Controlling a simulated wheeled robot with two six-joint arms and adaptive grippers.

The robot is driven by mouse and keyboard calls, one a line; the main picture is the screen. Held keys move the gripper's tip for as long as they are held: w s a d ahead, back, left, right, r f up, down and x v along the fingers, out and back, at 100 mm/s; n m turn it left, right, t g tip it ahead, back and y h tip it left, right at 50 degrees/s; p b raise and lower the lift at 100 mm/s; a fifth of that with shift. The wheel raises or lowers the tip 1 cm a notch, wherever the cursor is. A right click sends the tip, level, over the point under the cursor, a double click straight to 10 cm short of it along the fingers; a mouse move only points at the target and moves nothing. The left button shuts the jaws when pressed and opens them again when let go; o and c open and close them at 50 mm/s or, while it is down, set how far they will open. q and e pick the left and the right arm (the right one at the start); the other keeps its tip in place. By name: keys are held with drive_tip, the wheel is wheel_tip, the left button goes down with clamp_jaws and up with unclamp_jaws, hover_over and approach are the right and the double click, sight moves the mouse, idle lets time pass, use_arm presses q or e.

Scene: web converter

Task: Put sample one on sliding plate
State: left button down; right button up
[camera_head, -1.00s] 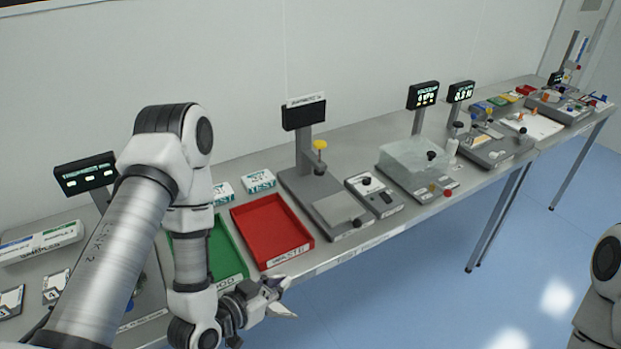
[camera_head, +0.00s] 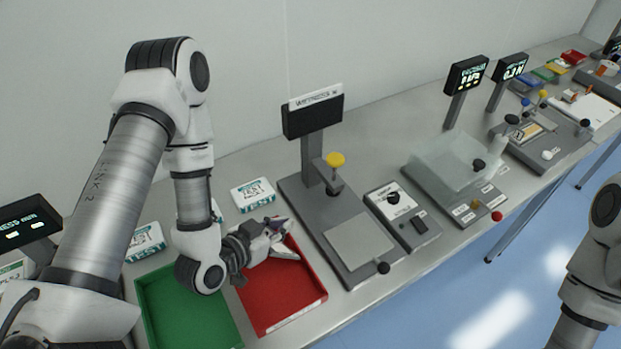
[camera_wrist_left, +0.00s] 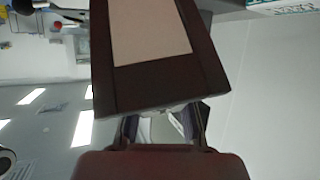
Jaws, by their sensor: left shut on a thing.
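My left gripper (camera_head: 283,238) hovers over the red tray and is shut on a small dark piece. In the left wrist view, my left gripper (camera_wrist_left: 165,125) has a flat dark brown piece (camera_wrist_left: 160,86) with a beige panel at its fingertips. No label on it is readable, so I cannot confirm it is sample one. A light grey square plate (camera_head: 358,243) lies on the grey base of a tester (camera_head: 300,205) with a yellow knob, right of the gripper. The plate's top looks bare. My right gripper is out of view.
The red tray (camera_head: 315,301) and green tray (camera_head: 150,315) stand at the table's front. White boxes (camera_head: 252,195) sit behind them. A small control box (camera_head: 402,215) and a clear-covered device (camera_head: 455,160) stand further right. The tester's post and knob rise behind the plate.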

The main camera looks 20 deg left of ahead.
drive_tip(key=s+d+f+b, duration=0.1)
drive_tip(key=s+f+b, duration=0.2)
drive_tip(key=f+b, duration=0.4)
use_arm(q)
drive_tip(key=w+a+f+p, duration=0.1)
drive_tip(key=w+a+p, duration=0.1)
drive_tip(key=w, duration=0.2)
drive_tip(key=w+a+f+p, duration=0.1)
drive_tip(key=w+p, duration=0.1)
drive_tip(key=w, duration=0.2)
drive_tip(key=w+a+f+p, duration=0.1)
drive_tip(key=w+a+p, duration=0.1)
drive_tip(key=w+p, duration=0.1)
drive_tip(key=shift+w+a+f, duration=0.25)
drive_tip(key=shift+w+a, duration=0.1)
drive_tip(key=shift+w, duration=0.05)
drive_tip(key=shift+f, duration=0.2)
drive_tip(key=shift+s, duration=0.1)
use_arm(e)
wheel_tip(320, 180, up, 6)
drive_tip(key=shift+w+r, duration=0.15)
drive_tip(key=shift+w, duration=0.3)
use_arm(q)
drive_tip(key=shift+f, duration=0.1)
drive_tip(key=c, duration=1.1)
unclamp_jaws()
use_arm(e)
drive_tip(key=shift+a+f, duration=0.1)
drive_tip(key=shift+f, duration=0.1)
